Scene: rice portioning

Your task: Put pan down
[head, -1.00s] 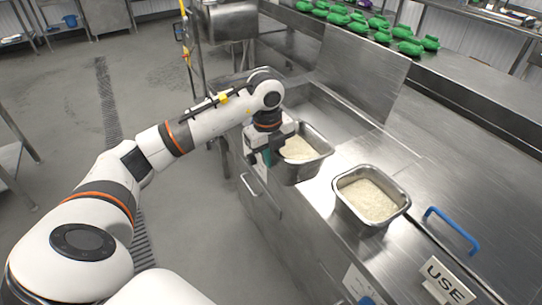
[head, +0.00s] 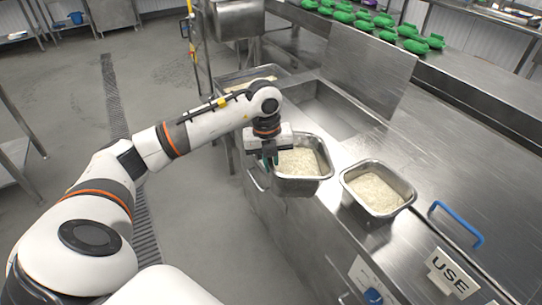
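A steel pan (head: 305,186) with white rice (head: 298,161) is at the front edge of the steel counter, beside the sink basin. My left gripper (head: 271,160) is at the pan's left rim, reaching down from above, and appears shut on it. The fingertips are partly hidden by the gripper body and the rim. The pan's underside is hidden, so I cannot tell whether it touches the counter. A second steel pan (head: 376,213) with rice stands on the counter to the right, apart from the first. My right gripper is out of view.
A sink basin (head: 330,112) lies behind the first pan. A blue handle (head: 456,224) and a "USE" sign (head: 450,272) are at the right. Several green items (head: 390,30) stand on the back shelf.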

